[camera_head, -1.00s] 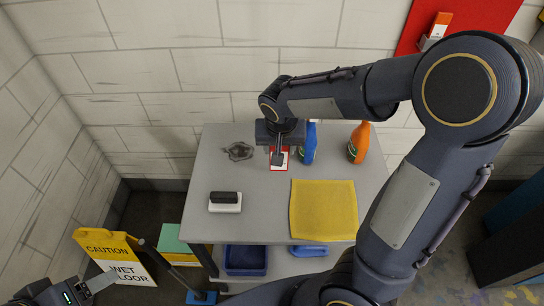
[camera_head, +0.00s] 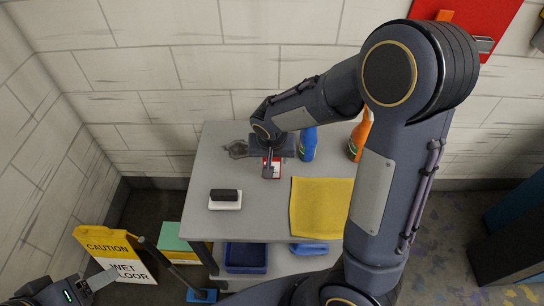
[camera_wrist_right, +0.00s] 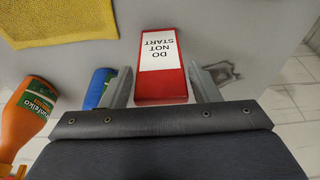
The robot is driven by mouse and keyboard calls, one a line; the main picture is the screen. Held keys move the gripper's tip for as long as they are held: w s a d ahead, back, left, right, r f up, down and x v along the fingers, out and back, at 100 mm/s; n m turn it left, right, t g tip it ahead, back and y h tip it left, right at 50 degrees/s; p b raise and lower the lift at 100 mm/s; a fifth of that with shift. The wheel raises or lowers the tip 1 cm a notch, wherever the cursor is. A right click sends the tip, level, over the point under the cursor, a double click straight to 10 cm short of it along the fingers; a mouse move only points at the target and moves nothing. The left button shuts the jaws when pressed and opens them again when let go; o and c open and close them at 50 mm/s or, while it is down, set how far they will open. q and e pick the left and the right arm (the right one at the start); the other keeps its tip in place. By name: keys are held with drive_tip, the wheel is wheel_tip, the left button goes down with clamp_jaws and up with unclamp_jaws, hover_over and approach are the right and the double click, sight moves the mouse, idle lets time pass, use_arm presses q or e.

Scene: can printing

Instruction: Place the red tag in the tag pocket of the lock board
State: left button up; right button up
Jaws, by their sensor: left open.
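The red tag (camera_head: 277,171) with a white "DO NOT START" label lies on the grey table, partly hidden by my right gripper in the head view. In the right wrist view the red tag (camera_wrist_right: 172,85) is between the two fingers of my right gripper (camera_wrist_right: 164,88), with a small gap on each side. My right gripper (camera_head: 268,168) is open at the tag. The lock board (camera_head: 490,18) is a red panel on the wall at the upper right, partly behind my right arm; a tag pocket (camera_head: 484,44) shows at its lower edge. My left gripper (camera_head: 88,286) is open and empty at the lower left.
A blue bottle (camera_head: 308,145) and an orange bottle (camera_head: 359,138) stand right of the tag. A yellow cloth (camera_head: 320,205) and a black-and-white eraser (camera_head: 225,199) lie nearer. A caution sign (camera_head: 112,255) stands on the floor at left.

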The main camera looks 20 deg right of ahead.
drive_tip(key=shift+o, duration=1.1)
